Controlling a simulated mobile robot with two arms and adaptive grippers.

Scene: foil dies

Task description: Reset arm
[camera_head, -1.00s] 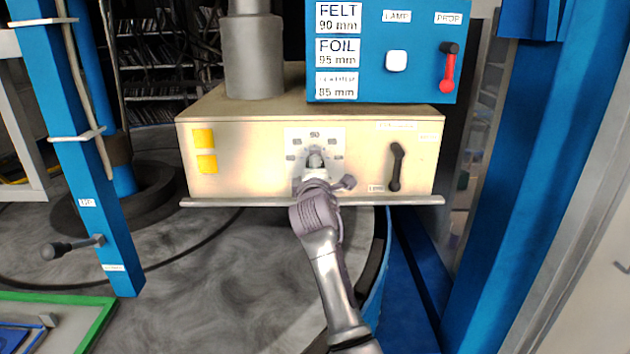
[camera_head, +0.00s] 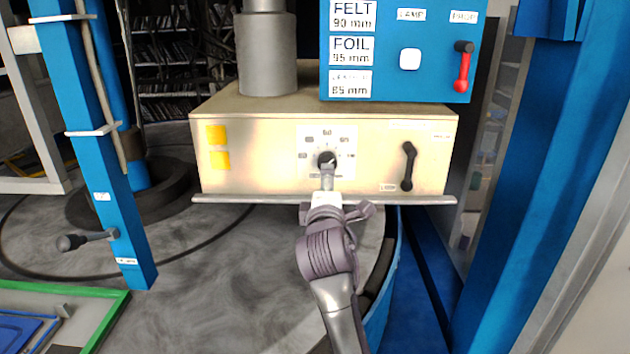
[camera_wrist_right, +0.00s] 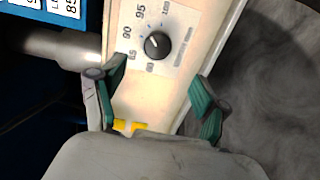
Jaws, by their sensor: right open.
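My right gripper (camera_head: 327,182) is in front of the cream panel (camera_head: 260,165), just below and short of its black dial (camera_head: 327,159). In the right wrist view the gripper's green-padded fingers (camera_wrist_right: 158,84) are spread wide with nothing between them. There the dial (camera_wrist_right: 157,44) sits beyond the fingertips, clear of both, with a number scale around it. The way the dial's mark points is too small to read surely. My left gripper is not in view.
A blue box (camera_head: 395,40) with a white lamp button and a red-handled prop lever (camera_head: 463,65) stands above the panel. A black lever (camera_head: 408,165) is right of the dial. Blue posts (camera_head: 95,130) flank both sides. A green-edged tray (camera_head: 100,318) lies lower left.

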